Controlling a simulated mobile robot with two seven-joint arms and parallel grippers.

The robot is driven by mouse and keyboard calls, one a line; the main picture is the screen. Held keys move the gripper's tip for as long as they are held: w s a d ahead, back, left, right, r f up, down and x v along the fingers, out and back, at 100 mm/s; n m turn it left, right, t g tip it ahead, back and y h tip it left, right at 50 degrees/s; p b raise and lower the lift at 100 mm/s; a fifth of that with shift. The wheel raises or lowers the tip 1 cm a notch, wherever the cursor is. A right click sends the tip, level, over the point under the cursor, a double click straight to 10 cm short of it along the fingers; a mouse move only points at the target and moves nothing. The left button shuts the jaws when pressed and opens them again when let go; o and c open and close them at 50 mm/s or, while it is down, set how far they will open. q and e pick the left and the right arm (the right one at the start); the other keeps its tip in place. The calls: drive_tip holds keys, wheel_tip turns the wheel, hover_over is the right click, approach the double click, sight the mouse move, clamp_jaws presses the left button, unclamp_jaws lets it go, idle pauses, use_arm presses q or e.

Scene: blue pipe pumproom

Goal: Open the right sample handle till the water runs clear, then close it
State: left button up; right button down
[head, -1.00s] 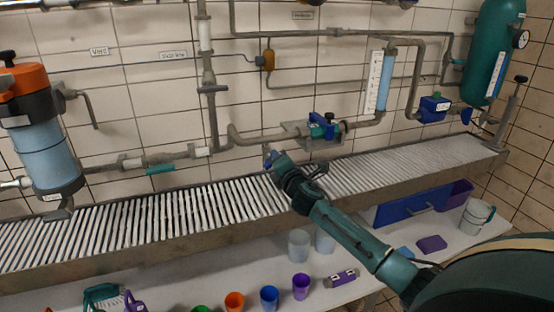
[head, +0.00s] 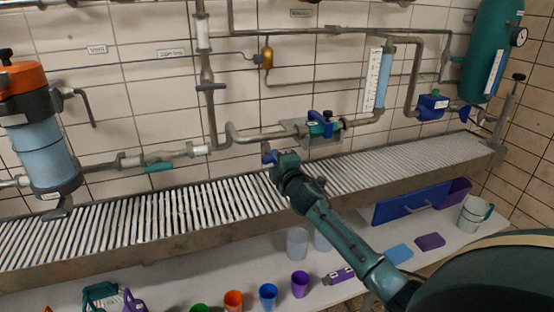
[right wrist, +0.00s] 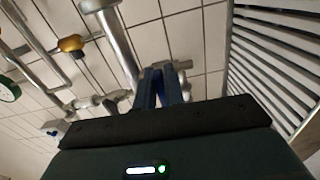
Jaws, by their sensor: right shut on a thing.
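My right gripper (head: 268,156) is out over the slatted trough, in front of the tiled wall and below the grey pipe. In the right wrist view its two blue fingers (right wrist: 161,87) are close together. They are shut on a small grey part that sticks out beside their tips, seemingly the right sample handle (right wrist: 182,66). The fingers and my wrist hide most of it, so I cannot tell how far it is turned. No running water can be made out. My left gripper is not in view.
The slatted trough (head: 232,194) runs along the wall. A teal valve with a blue handle (head: 322,127) is right of my gripper. Purple (head: 300,285), blue (head: 268,297) and orange (head: 233,301) cups stand on the lower shelf. A blue tray (head: 411,204) stands at the right.

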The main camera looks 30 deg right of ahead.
idle(0.3)
drive_tip(key=c, duration=1.5)
unclamp_jaws()
drive_tip(key=v, duration=1.3)
drive_tip(key=shift+p, duration=0.35)
drive_tip(key=shift+s+f, duration=0.1)
